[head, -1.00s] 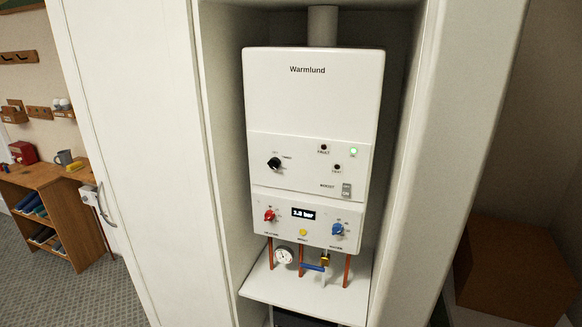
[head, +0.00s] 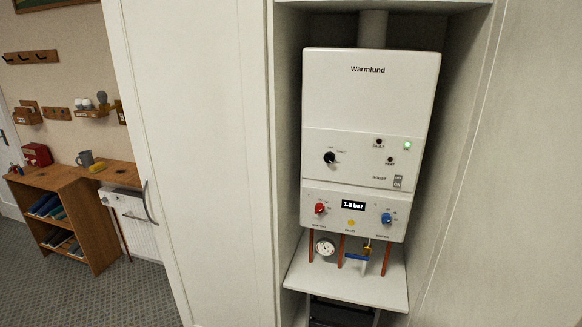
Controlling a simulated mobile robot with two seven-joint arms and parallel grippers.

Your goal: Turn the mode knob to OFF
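The white Warmlund boiler (head: 370,105) hangs inside an open white cabinet, right of the middle of the head view. A black knob (head: 329,158) sits at the left of its middle panel, with small labels around it that are too small to read surely. Below it are a red knob (head: 320,208) on the left, a blue knob (head: 387,218) on the right and a display (head: 353,205) that seems to read 1.3 bar. A green light (head: 407,145) glows at the upper right of the panel. Neither of my grippers is in view.
The white cabinet door (head: 195,150) stands left of the boiler. Below the boiler are copper pipes, a round gauge (head: 325,247), a blue-handled valve (head: 357,257) and a white shelf (head: 345,280). A wooden shelf unit (head: 75,225) stands far left, with open grey carpet (head: 105,300) before it.

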